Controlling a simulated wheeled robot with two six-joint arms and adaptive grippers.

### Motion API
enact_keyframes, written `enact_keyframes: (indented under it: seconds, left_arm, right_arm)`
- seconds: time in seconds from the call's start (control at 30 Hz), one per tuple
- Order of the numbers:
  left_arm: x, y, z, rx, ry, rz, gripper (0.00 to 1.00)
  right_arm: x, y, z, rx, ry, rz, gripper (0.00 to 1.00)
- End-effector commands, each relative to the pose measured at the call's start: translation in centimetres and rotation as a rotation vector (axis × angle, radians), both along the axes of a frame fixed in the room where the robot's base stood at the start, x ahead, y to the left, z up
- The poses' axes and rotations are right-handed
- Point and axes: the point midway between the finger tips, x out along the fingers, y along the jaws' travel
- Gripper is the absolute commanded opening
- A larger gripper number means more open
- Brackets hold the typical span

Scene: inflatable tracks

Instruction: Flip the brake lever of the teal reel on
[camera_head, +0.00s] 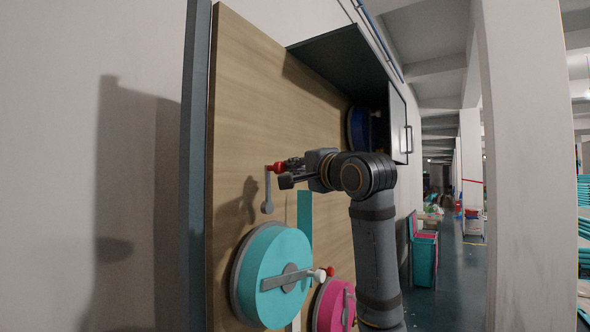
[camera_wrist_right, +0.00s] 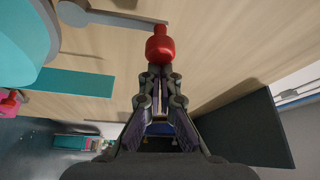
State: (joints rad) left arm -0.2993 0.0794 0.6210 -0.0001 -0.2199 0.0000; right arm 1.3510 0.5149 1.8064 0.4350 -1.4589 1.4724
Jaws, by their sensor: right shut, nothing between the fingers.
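The teal reel (camera_head: 272,275) is mounted low on the wooden panel, its grey crank ending in a pale knob. Above it is a grey brake lever (camera_head: 268,190), its arm pointing up from a round pivot to a red knob (camera_head: 278,168). In the right wrist view the lever arm (camera_wrist_right: 120,18) and red knob (camera_wrist_right: 160,46) lie straight ahead of the fingertips. My right gripper (camera_head: 287,174) is shut and empty, its tips (camera_wrist_right: 161,76) right at the knob; I cannot tell if they touch. The teal reel's edge (camera_wrist_right: 18,40) shows at upper left. My left gripper is out of view.
A teal strip (camera_head: 305,222) runs up the panel beside the reel. A pink reel (camera_head: 331,305) sits to the lower right, with another red knob (camera_head: 330,271) near it. A dark open cabinet (camera_head: 340,58) with a blue reel (camera_head: 358,128) is above my right arm.

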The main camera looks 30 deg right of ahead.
Motion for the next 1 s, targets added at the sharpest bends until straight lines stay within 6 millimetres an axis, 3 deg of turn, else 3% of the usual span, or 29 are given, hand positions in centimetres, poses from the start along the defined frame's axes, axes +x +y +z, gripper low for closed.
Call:
enact_keyframes:
  seconds: [0.37, 1.0]
  left_arm:
    - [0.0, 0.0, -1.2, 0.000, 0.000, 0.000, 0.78]
    - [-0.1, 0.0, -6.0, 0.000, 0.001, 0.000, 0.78]
  right_arm:
    - [-0.4, 1.1, -0.2, -0.104, -0.044, 0.003, 0.00]
    - [-2.4, 5.9, -2.1, -0.642, -0.264, 0.001, 0.00]
